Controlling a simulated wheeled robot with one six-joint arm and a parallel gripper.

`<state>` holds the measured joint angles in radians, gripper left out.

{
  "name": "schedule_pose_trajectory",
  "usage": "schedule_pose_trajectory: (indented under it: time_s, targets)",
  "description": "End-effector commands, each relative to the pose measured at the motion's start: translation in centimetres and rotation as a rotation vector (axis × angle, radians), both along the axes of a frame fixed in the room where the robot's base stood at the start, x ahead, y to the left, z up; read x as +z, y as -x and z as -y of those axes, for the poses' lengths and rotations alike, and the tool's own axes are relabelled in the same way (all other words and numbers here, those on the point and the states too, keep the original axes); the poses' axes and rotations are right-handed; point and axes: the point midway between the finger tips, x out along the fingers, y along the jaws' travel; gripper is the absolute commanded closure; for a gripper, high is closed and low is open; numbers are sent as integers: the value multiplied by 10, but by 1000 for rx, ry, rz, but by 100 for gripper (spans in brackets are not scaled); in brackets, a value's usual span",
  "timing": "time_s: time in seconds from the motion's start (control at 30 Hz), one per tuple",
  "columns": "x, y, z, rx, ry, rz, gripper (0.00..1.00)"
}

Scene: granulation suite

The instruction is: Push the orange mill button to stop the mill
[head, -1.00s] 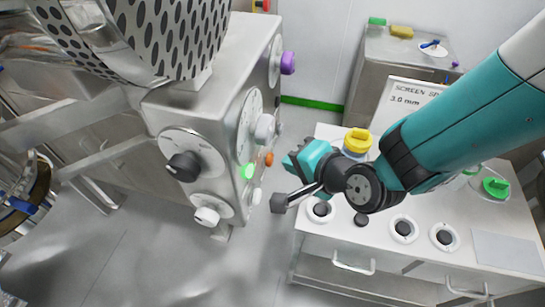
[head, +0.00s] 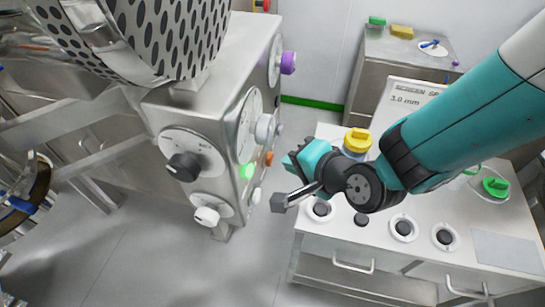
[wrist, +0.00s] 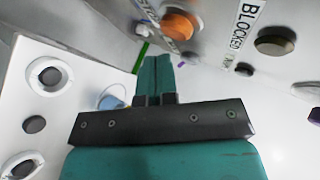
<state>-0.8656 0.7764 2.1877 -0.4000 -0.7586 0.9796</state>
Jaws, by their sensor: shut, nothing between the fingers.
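The orange mill button (head: 269,159) is a small round knob on the right side face of the steel mill housing (head: 205,105). In the wrist view the orange button (wrist: 178,24) shows large near the top, right of centre. My gripper (head: 291,162) is shut and empty, with teal fingers pressed together. It is just right of the orange button in the head view, with a small gap between. In the wrist view my fingertips (wrist: 154,62) point up the picture and lie below and left of the button. Whether the button is pressed cannot be told.
A glowing green button (head: 247,171) sits left of the orange one. Dials (head: 186,166) and a purple knob (head: 288,62) stick out of the housing. A white-topped cabinet (head: 385,255) with a yellow-lidded jar (head: 357,141) stands on the right. A "BLOCKED" label (wrist: 245,30) shows in the wrist view.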

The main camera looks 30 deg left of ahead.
Motion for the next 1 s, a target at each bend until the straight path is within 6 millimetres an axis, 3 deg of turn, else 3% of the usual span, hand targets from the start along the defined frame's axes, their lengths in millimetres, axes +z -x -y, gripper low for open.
schedule_pose_trajectory:
  time_s: [1.0]
  targets:
    - [0,2,-8,0,0,0,100]
